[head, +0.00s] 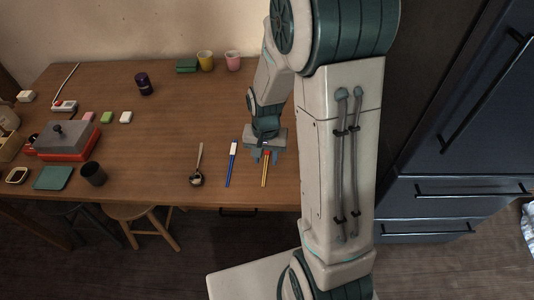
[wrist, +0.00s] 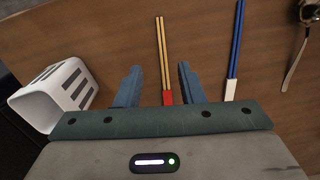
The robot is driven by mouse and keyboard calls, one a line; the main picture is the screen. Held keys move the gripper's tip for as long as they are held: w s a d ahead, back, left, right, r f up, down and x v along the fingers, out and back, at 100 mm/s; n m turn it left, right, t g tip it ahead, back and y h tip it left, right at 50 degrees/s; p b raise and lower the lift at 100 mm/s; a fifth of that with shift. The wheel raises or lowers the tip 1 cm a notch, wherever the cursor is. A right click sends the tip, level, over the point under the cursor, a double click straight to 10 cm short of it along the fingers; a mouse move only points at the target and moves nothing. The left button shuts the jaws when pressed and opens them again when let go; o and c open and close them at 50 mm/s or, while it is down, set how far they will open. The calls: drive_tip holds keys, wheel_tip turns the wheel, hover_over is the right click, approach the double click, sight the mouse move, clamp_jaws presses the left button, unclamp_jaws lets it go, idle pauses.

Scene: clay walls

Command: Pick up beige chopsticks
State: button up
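The beige chopsticks (wrist: 162,50) with red ends lie on the wooden table. In the wrist view they run away from my gripper (wrist: 160,84), and their red end is between the two spread fingers. In the head view the chopsticks (head: 265,172) lie just below my gripper (head: 263,157), near the front edge of the table. The gripper is open and holds nothing. Whether the fingers are down at the height of the chopsticks, I cannot tell.
Blue chopsticks (wrist: 236,45) with white ends lie to one side, with a ladle (head: 197,168) beyond them.

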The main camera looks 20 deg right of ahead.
sight(264, 175)
drive_tip(key=shift+a+f, duration=0.2)
drive_tip(key=shift+f, duration=2.9)
drive_tip(key=shift+f, duration=0.1)
clamp_jaws()
